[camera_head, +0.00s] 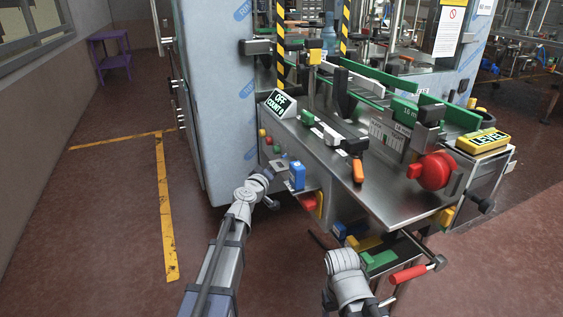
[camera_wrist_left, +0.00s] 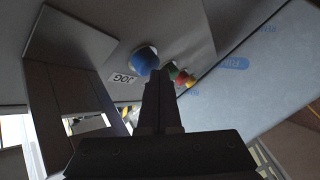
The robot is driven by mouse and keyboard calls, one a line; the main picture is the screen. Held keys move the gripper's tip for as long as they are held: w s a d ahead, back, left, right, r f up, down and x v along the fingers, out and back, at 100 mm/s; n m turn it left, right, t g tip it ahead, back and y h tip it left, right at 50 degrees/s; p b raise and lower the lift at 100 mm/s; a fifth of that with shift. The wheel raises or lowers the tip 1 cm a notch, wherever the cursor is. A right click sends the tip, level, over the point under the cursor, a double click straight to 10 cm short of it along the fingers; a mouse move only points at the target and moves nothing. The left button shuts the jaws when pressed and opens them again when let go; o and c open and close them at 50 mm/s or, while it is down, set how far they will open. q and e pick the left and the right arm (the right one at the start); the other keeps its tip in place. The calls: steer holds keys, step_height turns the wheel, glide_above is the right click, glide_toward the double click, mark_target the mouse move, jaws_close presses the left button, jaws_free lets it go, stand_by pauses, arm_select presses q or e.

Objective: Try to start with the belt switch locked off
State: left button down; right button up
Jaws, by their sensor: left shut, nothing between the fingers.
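A yellow box (camera_head: 483,140) with a dark label, seemingly reading BELT, sits at the right end of the machine. Its lock state cannot be read. A small sign (camera_head: 279,103) reads OFF, COUNT 0. My left gripper (camera_head: 280,166) is at the machine's front left side, below the small buttons. In the left wrist view, its shut fingers (camera_wrist_left: 158,78) point at a panel with a blue button (camera_wrist_left: 145,60), a JOG label (camera_wrist_left: 122,79), and green, red and yellow buttons. Contact cannot be told. My right arm is at the bottom; its gripper is not visible.
A steel worktop (camera_head: 385,195) carries a red disc (camera_head: 435,171) and an orange handle (camera_head: 358,171). A red-gripped handle (camera_head: 409,274) juts out low by my right arm.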

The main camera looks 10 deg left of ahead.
arm_select(q)
steer(key=shift+w+d+r, duration=0.1)
steer(key=shift+w+d, duration=0.25)
steer(key=shift+d, duration=0.05)
stand_by(0.4)
steer(key=shift+w+d+r, duration=0.15)
steer(key=shift+w+d, duration=0.05)
steer(key=shift+w, duration=0.35)
stand_by(0.5)
steer(key=shift+s+a, duration=0.4)
stand_by(0.4)
steer(key=s+a, duration=0.3)
steer(key=a, duration=0.1)
steer(key=shift+s+f, duration=0.25)
steer(key=shift+s, duration=0.05)
steer(key=shift+s+a, duration=0.1)
stand_by(0.5)
